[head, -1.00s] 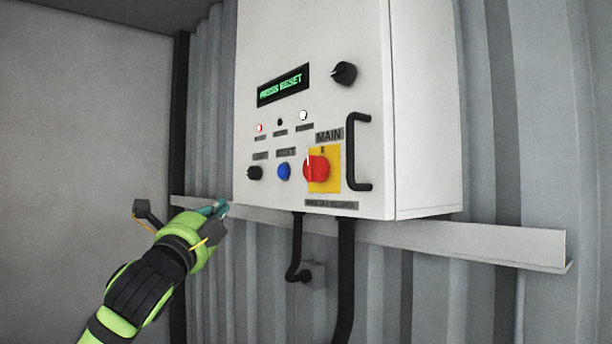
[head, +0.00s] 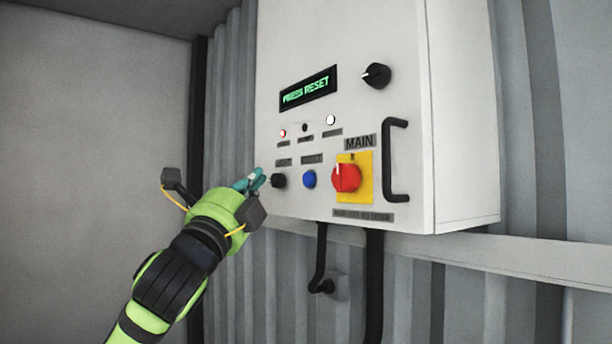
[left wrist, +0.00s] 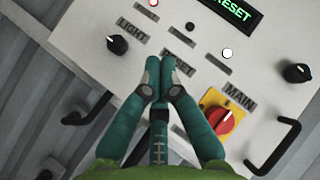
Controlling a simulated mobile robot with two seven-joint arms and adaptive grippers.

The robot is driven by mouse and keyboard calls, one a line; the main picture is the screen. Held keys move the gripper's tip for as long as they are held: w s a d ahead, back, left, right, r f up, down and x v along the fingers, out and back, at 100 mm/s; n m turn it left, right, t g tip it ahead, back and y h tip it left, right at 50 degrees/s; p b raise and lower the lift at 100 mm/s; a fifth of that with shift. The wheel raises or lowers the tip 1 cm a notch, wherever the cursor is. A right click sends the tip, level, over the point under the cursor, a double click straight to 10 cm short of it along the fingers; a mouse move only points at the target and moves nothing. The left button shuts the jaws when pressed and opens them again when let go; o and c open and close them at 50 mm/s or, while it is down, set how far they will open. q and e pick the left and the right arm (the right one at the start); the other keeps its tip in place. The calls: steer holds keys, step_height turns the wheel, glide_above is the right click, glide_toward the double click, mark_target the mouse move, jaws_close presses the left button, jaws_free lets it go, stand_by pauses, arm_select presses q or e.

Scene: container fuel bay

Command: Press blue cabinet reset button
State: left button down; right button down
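The blue reset button (head: 309,179) is on the lower front of the white cabinet (head: 350,30), between a black knob (head: 279,181) and the red main switch (head: 346,178). The cabinet display (head: 308,89) reads PRESS RESET in green. My left gripper (head: 256,179) is left of the black knob in the head view, apart from the blue button. In the left wrist view its teal fingertips (left wrist: 160,75) are together, with nothing seen between them, just below the RESET label (left wrist: 178,62). The fingers hide the blue button there. My right gripper is not in view.
A black handle (head: 396,160) sticks out at the cabinet's right side, and another black knob (head: 376,76) is above it. A metal rail (head: 540,258) and black cables (head: 373,290) run below. The space left of the cabinet is open before corrugated wall.

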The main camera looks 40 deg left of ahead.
mark_target(308, 180)
arm_select(q)
steer(key=w+d+p, duration=0.2)
steer(key=w, duration=0.4)
steer(key=shift+w+p, duration=0.4)
steer(key=shift+w, duration=0.15)
stand_by(1.0)
steer(key=shift+w+d+p, duration=0.15)
steer(key=shift+w+p, duration=0.15)
steer(key=shift+w+d, duration=0.1)
steer(key=shift+w, duration=0.25)
stand_by(0.7)
steer(key=shift+s, duration=0.15)
steer(key=shift+s+a, duration=0.2)
steer(key=shift+s, duration=0.4)
